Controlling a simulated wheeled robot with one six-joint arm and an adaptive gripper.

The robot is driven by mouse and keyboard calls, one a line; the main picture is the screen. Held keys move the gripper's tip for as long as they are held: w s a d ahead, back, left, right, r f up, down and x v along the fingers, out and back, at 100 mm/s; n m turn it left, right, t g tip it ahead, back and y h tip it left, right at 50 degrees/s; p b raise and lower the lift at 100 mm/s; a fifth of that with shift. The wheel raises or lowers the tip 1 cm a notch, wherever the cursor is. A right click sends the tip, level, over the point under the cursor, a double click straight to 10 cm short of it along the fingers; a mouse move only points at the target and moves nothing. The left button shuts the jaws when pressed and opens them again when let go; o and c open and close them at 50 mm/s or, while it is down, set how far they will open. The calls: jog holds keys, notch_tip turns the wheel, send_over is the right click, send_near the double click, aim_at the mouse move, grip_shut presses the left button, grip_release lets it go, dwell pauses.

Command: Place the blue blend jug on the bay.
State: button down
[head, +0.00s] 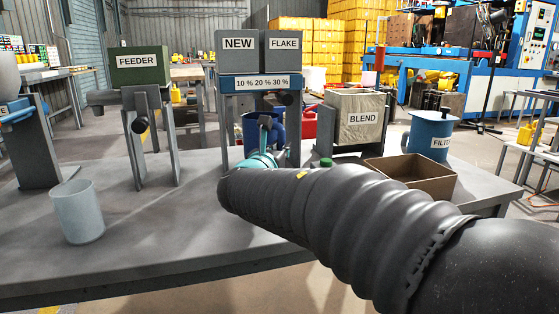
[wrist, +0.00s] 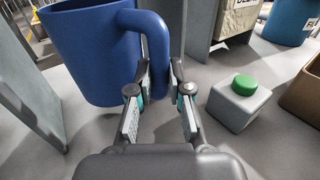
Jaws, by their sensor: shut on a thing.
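The blue jug (head: 249,127) is under the blue 10% 20% 30% panel (head: 254,83) of the NEW and FLAKE unit, partly hidden by my gripper (head: 264,150). In the wrist view the jug (wrist: 92,50) stands upright or nearly so, with its handle (wrist: 155,40) toward my gripper (wrist: 163,80). My fingers are closed around the lower handle. I cannot tell whether its base touches the table. No surface labelled as a bay shows; the space under the unit is partly hidden by my arm.
A grey box with a green button (wrist: 244,86) stands just right of my gripper. The BLEND bin (head: 360,116), an open brown box (head: 412,176) and the FILTER canister (head: 429,134) are further right. The FEEDER stand (head: 138,66) and a pale cup (head: 79,211) are left.

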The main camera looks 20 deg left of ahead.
jog(key=shift+w+a, duration=0.4)
jog(key=shift+w, duration=0.3)
jog(key=shift+f+b, duration=0.5)
jog(key=shift+f, duration=1.2)
jog(key=shift+f, duration=0.1)
jog(key=shift+f, duration=0.15)
jog(key=c, duration=1.1)
grip_release()
jog(key=shift+r, duration=0.35)
jog(key=s, duration=1.2)
jog(key=shift+a+f+p, duration=0.15)
jog(key=shift+a+p, duration=0.1)
jog(key=shift+p, duration=0.05)
